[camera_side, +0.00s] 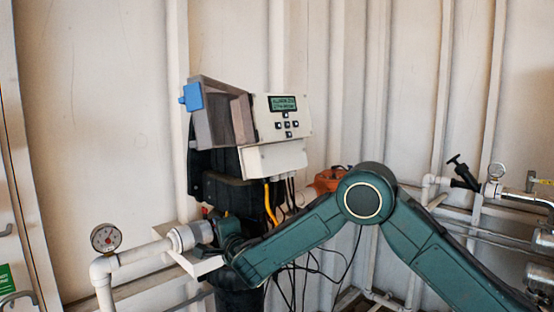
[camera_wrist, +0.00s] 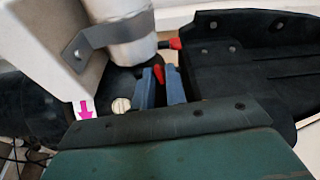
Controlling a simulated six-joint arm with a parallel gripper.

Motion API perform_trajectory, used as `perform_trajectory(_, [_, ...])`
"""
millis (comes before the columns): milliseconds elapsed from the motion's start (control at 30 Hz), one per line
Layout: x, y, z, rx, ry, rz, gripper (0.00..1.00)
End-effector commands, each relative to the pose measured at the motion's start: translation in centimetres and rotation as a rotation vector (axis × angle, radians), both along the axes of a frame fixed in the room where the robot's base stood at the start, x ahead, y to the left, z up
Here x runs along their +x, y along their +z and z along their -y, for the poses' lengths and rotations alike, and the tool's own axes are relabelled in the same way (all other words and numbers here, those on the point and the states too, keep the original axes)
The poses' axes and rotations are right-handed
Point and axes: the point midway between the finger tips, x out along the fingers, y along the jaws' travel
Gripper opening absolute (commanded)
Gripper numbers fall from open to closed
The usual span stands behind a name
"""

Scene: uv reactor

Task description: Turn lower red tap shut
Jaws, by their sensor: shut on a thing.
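In the wrist view, my gripper (camera_wrist: 160,84) has its two blue-grey fingers on either side of a small red tap handle (camera_wrist: 158,74). The fingers are shut on this handle, and only its upper part shows between them. A second red piece (camera_wrist: 176,43) shows a little above and to the right, beside the metal pipe. In the side view, my wrist reaches in to the pipework at the lower left, below the control box. The fingers and the held tap are hidden there.
A silver pipe (camera_wrist: 122,22) with a bracket stands close above the fingers. A black housing (camera_wrist: 250,60) lies to the right. A pressure gauge (camera_side: 106,238) sits on white pipe at the left. The control box (camera_side: 283,118) is above, and loose cables hang near my arm.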

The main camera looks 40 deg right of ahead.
Motion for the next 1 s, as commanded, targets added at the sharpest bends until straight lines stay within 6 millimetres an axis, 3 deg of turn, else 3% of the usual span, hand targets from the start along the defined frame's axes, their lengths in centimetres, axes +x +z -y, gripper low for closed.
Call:
perform_trajectory(533, [0.00, -0.02, 0.00, 0.035, 0.000, 0.009, 0.00])
perform_trajectory(567, [0.00, -0.02, 0.00, 0.034, 0.000, 0.008, 0.17])
perform_trajectory(667, [0.00, -0.01, 0.00, 0.034, 0.000, 0.008, 0.35])
perform_trajectory(1000, [-0.07, -0.01, -0.03, 0.033, 0.000, 0.008, 0.35])
